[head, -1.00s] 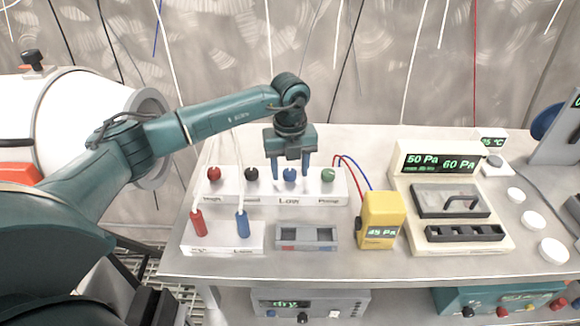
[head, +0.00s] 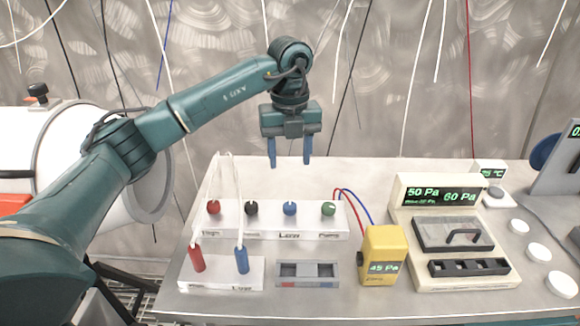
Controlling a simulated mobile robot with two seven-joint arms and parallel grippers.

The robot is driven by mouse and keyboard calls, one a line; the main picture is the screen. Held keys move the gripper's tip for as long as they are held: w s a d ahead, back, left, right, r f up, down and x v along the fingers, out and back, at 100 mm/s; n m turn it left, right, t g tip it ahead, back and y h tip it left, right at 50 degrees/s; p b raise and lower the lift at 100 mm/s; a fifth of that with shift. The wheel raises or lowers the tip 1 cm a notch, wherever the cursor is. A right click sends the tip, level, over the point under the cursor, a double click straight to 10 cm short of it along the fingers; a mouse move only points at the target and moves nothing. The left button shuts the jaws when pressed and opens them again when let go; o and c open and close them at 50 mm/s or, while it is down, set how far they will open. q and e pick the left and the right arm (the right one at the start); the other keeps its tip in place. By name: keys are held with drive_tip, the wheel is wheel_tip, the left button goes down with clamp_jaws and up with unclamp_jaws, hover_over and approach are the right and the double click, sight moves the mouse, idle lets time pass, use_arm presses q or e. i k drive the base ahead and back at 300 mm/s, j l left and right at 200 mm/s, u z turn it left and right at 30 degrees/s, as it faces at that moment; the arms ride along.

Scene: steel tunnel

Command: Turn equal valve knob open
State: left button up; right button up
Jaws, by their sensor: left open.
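A white valve block on the bench (head: 265,221) carries a row of knobs: red (head: 213,207), black (head: 251,208), blue (head: 290,208) and green (head: 328,208). The label below the blue knob seems to read Low; the label below the black one is not readable, so I cannot confirm which knob is the equal valve. My left gripper (head: 290,162) is open and empty, pointing down. It is above the block, in line with the blue knob in the picture and clear of it. My right gripper is not in view.
Red (head: 197,259) and blue (head: 242,260) plugs with white hoses stand in front of the block. A grey tray (head: 307,268), yellow 45 Pa meter (head: 381,255) and beige gauge console (head: 409,256) stand to the right. A white cylinder (head: 75,140) is at left.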

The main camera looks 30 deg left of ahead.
sight(251, 208)
drive_tip(key=k, duration=1)
